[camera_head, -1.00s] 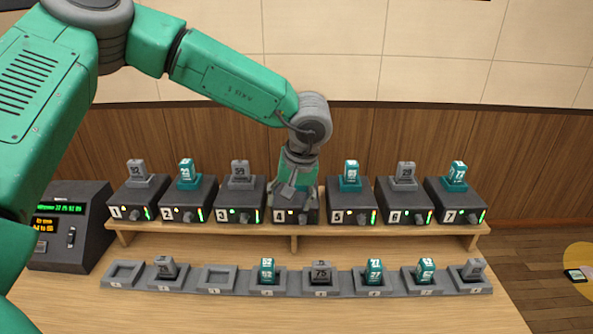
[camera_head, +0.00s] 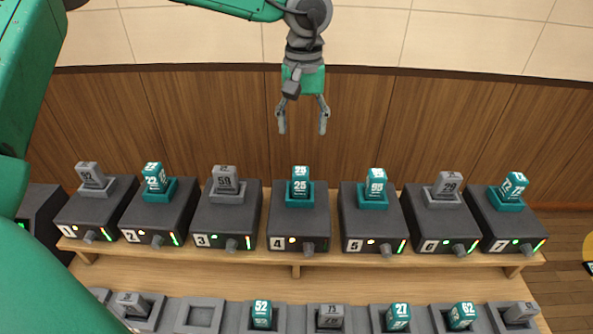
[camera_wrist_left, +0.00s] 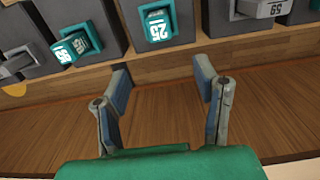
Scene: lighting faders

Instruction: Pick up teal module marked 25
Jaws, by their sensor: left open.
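The teal module marked 25 (camera_head: 300,184) stands upright in the teal socket on top of the dark box numbered 4 (camera_head: 299,222), in the middle of the raised shelf. It also shows in the left wrist view (camera_wrist_left: 157,25), beyond the fingertips. My left gripper (camera_head: 303,122) hangs above and behind the module in the head view, with its fingers apart and nothing between them. The same open fingers show in the left wrist view (camera_wrist_left: 163,88), apart from the module. My right gripper is not in view.
Neighbouring boxes carry a grey module marked 59 (camera_head: 225,180) and a teal module marked 95 (camera_head: 376,183). More numbered boxes with modules line the shelf (camera_head: 330,260). A lower row of grey trays holds several modules, including teal 52 (camera_head: 261,314); one tray (camera_head: 200,316) is empty.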

